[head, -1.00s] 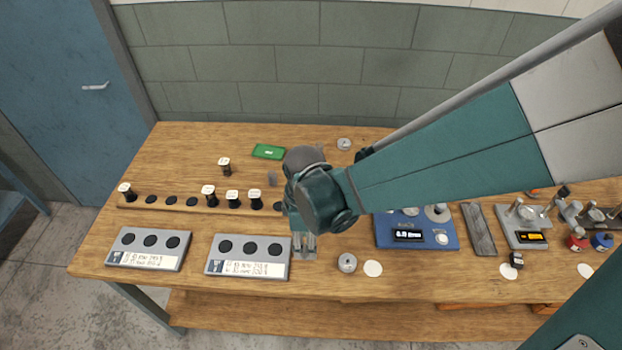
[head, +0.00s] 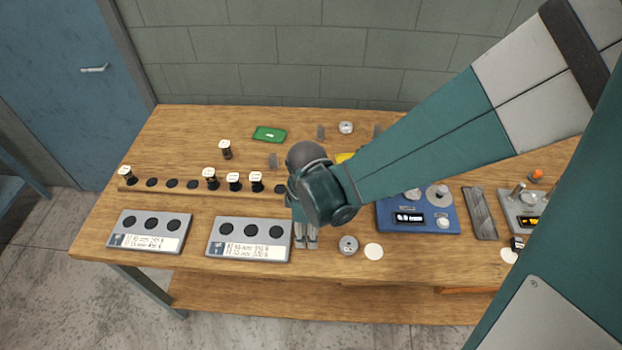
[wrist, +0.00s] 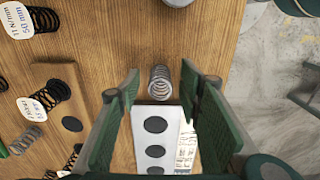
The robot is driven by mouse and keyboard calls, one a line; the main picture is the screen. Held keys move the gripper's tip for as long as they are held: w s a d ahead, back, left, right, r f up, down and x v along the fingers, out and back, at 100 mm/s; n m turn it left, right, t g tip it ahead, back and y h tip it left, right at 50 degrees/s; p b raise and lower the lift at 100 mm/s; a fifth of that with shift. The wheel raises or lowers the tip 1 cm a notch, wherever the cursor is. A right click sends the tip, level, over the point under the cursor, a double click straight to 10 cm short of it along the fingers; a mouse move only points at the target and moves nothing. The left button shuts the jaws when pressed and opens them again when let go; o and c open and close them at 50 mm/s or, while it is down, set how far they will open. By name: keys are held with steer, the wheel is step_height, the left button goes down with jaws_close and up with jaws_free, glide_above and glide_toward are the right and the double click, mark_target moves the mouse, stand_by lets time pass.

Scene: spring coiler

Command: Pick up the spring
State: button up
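A silver coil spring (wrist: 160,82) lies on the wooden table just beyond the end of a grey tray (wrist: 141,122) with black round pads, in the wrist view. My gripper (wrist: 160,75) is open, with one green-padded finger on each side of the spring and a gap on both sides. I cannot tell how far the fingertips are above the table. In the head view my gripper (head: 305,243) points down at the right end of the tray (head: 215,252), and the spring cannot be made out there.
Black springs with white labels (head: 233,182) stand along a wooden rack (head: 135,187). A second grey tray (head: 118,236) is at left. A round metal piece (head: 348,245), a white disc (head: 373,251) and a blue device (head: 440,222) are to the right.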

steer(key=shift+f, duration=0.65)
steer(key=shift+c, duration=0.7)
steer(key=c, duration=0.8)
